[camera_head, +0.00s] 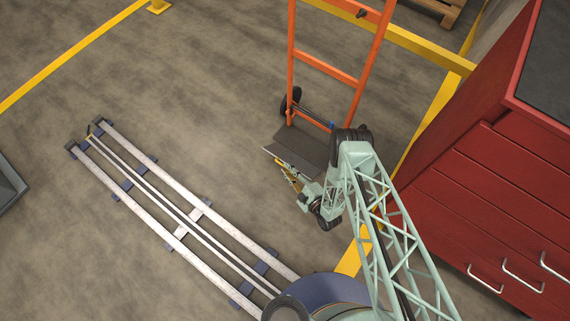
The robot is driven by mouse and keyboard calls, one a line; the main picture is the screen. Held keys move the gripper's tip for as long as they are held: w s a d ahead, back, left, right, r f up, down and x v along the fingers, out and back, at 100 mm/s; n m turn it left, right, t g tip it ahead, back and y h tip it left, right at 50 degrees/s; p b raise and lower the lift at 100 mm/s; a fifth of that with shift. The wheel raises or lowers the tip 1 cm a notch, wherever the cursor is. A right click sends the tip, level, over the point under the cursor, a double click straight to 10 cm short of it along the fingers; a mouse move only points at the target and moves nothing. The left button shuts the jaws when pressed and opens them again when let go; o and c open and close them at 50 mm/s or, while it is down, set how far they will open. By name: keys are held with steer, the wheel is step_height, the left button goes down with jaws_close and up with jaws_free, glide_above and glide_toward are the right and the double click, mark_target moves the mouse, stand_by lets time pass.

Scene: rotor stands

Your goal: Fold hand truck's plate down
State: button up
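An orange hand truck (328,70) stands upright on the floor at the upper middle, with a dark wheel (291,101) showing on its left. Its dark grey plate (299,146) sticks out from the foot of the frame toward my arm. The plate looks close to flat, but its exact tilt cannot be told from here. My gripper (289,176), with yellowish parts, is at the plate's near edge, at its lower left part. I cannot tell whether it touches the plate. The fingers are small and partly hidden by my arm, so their opening does not show.
A red drawer cabinet (480,185) with a dark top stands close on the right. Yellow floor lines and a yellow rail (420,45) run behind and beside the hand truck. My floor rails lie at left. The floor left of the hand truck is clear.

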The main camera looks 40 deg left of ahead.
steer(key=v, duration=0.8)
steer(key=shift+r, duration=0.1)
stand_by(0.7)
